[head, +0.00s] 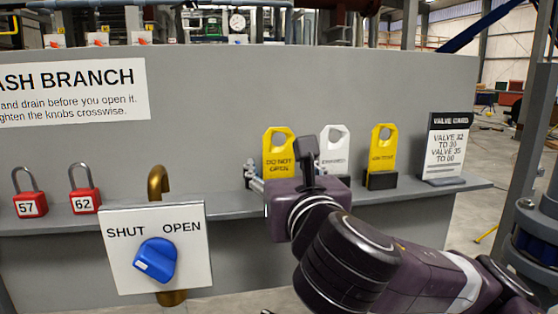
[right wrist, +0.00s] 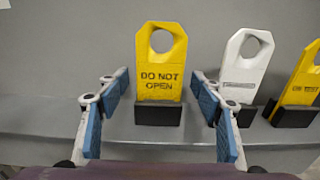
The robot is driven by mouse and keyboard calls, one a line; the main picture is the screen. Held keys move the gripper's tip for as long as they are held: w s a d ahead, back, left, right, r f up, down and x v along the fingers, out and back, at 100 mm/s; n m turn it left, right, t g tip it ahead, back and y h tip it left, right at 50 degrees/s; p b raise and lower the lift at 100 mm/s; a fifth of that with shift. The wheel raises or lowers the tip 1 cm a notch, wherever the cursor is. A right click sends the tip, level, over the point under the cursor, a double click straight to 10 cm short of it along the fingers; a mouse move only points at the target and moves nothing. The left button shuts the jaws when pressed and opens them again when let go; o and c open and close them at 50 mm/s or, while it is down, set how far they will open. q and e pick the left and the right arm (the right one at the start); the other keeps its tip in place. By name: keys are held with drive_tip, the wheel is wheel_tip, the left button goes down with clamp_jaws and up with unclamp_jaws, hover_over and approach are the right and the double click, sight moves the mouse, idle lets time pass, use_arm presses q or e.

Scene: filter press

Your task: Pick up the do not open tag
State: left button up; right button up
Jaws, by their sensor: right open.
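The yellow do not open tag (head: 279,149) stands upright on the grey shelf, with a hole in its top. In the right wrist view the tag (right wrist: 160,65) stands in a dark holder (right wrist: 158,113), centred ahead of my gripper. My right gripper (right wrist: 161,90) is open, with one blue-padded finger on each side of the tag's line. Its fingers look short of the tag, with no contact visible. In the head view my right gripper (head: 262,180) is partly hidden by my own wrist, which also covers the tag's foot. My left gripper is not in view.
A white tag (head: 335,143) and another yellow tag (head: 382,148) stand close to the right. A valve card (head: 448,147) is farther right. Red padlocks (head: 85,201) and a blue valve handle (head: 155,261) are left.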

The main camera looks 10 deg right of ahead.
drive_tip(key=shift+w, duration=0.5)
drive_tip(key=shift+c, duration=0.2)
drive_tip(key=c, duration=1)
wheel_tip(320, 180, up, 31)
drive_tip(key=p, duration=0.2)
drive_tip(key=shift+p, duration=0.4)
